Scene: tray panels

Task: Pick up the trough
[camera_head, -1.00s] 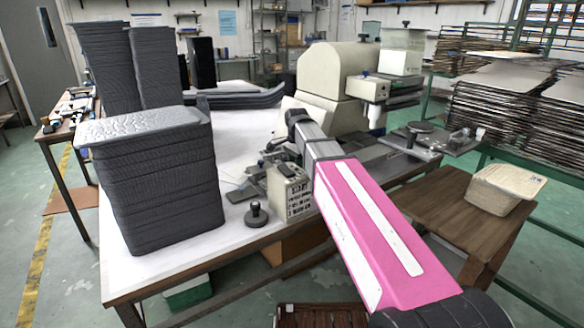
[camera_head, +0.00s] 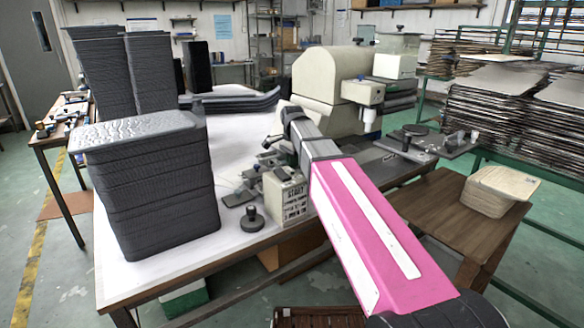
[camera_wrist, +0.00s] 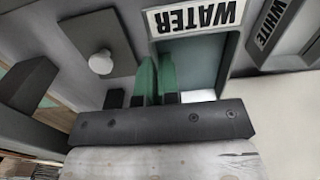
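No single thing can be told surely as the trough. Long dark grey curved pieces (camera_head: 238,103), trough-like in shape, lie nested at the back of the white table. My gripper (camera_wrist: 160,62) shows in the wrist view as two green fingers side by side, almost touching, with nothing visible held between them. Its tips point toward a teal panel (camera_wrist: 202,66) under an upside-down WATER label (camera_wrist: 198,18). In the head view the gripper is mostly hidden by my pink arm, above the table near the small labelled box (camera_head: 287,192).
A tall stack of dark trays (camera_head: 150,195) stands at the table's front left, with more stacks (camera_head: 103,78) behind. A cream machine (camera_head: 328,80) is at the back right. A knobbed weight (camera_head: 252,218) stands near the front edge. A pale block (camera_head: 497,190) sits on a wooden side table.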

